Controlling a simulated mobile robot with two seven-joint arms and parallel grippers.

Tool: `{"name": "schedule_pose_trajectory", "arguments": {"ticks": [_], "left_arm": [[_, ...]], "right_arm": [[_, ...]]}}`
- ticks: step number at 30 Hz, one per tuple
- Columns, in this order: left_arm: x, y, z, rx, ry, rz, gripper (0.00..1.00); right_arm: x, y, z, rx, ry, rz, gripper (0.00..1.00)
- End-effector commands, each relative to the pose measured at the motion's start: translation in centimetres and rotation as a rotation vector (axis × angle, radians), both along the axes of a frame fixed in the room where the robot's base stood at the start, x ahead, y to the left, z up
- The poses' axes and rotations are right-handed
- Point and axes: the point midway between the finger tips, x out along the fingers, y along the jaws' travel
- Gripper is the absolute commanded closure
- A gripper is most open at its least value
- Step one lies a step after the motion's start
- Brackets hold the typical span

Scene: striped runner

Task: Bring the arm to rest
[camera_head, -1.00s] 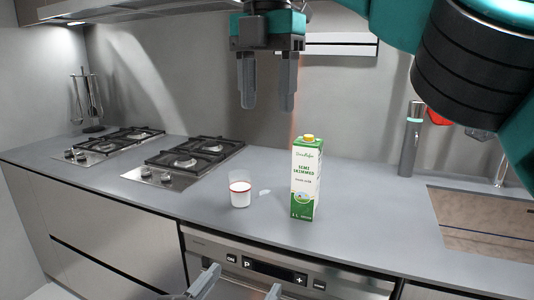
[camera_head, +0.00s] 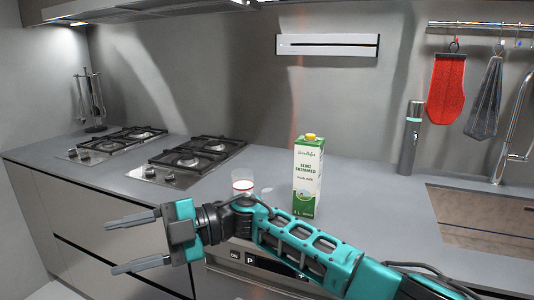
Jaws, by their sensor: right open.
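My right arm (camera_head: 310,250) comes in from the right and lies across the picture in front of the counter. My right gripper (camera_head: 112,248) is at the lower left, in front of the cabinets, with its fingers pointing left. It is open with nothing between the fingers. My left gripper is not in view.
A green and white milk carton (camera_head: 307,177) with a yellow cap stands upright on the grey counter (camera_head: 375,195). A glass (camera_head: 242,181) left of it is partly hidden by my arm. Two gas hobs (camera_head: 185,160) are at left; a sink (camera_head: 480,220) is at right.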

Motion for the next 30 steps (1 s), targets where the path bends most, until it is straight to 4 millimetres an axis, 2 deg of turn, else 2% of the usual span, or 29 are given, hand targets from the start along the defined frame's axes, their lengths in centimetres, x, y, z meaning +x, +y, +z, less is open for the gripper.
{"name": "schedule_pose_trajectory", "arguments": {"ticks": [5,11,14,19,22,25,30], "left_arm": [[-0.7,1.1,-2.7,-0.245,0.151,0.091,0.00],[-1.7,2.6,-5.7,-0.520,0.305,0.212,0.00],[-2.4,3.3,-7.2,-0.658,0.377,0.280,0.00],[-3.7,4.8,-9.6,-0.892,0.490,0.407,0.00],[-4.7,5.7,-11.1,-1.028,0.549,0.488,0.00],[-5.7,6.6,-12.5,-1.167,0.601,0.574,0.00],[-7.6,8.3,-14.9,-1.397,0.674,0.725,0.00]], "right_arm": [[0.9,-1.0,-0.8,0.267,0.217,-0.227,0.44],[3.7,-5.2,-3.7,0.447,0.450,-0.554,0.44],[4.9,-8.3,-6.4,0.490,0.565,-0.736,0.44],[5.6,-14.8,-12.7,0.488,0.754,-1.052,0.44],[4.7,-19.1,-17.1,0.443,0.858,-1.235,0.44],[2.8,-23.4,-21.6,0.368,0.956,-1.407,0.44],[-2.8,-30.7,-28.4,0.182,1.102,-1.666,0.44]]}}
